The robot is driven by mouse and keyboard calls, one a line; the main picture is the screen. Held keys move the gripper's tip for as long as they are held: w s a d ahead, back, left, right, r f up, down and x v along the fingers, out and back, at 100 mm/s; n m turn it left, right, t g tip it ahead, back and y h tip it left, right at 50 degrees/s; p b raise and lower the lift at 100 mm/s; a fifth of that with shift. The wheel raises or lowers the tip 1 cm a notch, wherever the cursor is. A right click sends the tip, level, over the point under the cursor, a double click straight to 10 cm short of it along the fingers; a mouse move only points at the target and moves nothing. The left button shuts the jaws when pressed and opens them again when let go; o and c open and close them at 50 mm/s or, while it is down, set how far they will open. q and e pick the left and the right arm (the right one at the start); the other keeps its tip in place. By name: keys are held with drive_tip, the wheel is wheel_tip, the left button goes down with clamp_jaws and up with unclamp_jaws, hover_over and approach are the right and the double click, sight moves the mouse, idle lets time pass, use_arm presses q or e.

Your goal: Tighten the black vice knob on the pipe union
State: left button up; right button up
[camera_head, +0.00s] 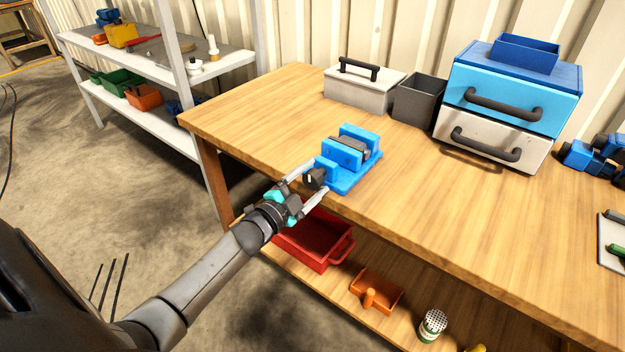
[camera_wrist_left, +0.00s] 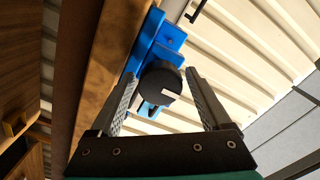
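A blue vice (camera_head: 352,182) stands on the wooden workbench near its front left edge. A dark grey piece, seemingly the pipe union (camera_head: 350,147), sits between its jaws. The black vice knob (camera_head: 314,179) is on the side facing my left arm. My left gripper (camera_head: 308,182) is open, with one finger on each side of the knob. In the left wrist view the knob (camera_wrist_left: 161,82) with a pale mark lies between and ahead of the spread fingers (camera_wrist_left: 165,100), with gaps on both sides. The vice (camera_wrist_left: 150,45) shows behind it. My right gripper is not in view.
The workbench (camera_head: 430,215) is clear right of the vice. A grey lidded box (camera_head: 362,90), dark bin (camera_head: 420,101) and drawer unit (camera_head: 512,95) stand at the back. A red crate (camera_head: 318,240) sits on the shelf below. A metal rack (camera_head: 150,50) stands left.

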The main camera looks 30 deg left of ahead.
use_arm(q)
drive_tip(key=shift+o, duration=0.3)
drive_tip(key=shift+s, duration=0.3)
drive_tip(key=s+a+p, duration=0.1)
drive_tip(key=s+p, duration=0.1)
drive_tip(key=s, duration=1.2)
drive_tip(key=shift+s, duration=0.35)
drive_tip(key=shift+a, duration=0.1)
drive_tip(key=s+d+f+n+g+y, duration=0.15)
drive_tip(key=s+f+n+g, duration=0.3)
drive_tip(key=f, duration=0.85)
drive_tip(key=s+d+f+n+g+y, duration=0.1)
drive_tip(key=s+d+f+n+g, duration=0.4)
drive_tip(key=f, duration=0.9)
drive_tip(key=s+d+f+g, duration=0.2)
drive_tip(key=s+f, duration=0.2)
drive_tip(key=s, duration=0.3)
drive_tip(key=s+d+f+g+h, duration=0.1)
drive_tip(key=s+d+f+g, duration=0.2)
drive_tip(key=s, duration=0.4)
drive_tip(key=s+d+f+g, duration=0.2)
drive_tip(key=s+d+f, duration=0.1)
drive_tip(key=s+f, duration=0.3)
drive_tip(key=shift+s, duration=1.1)
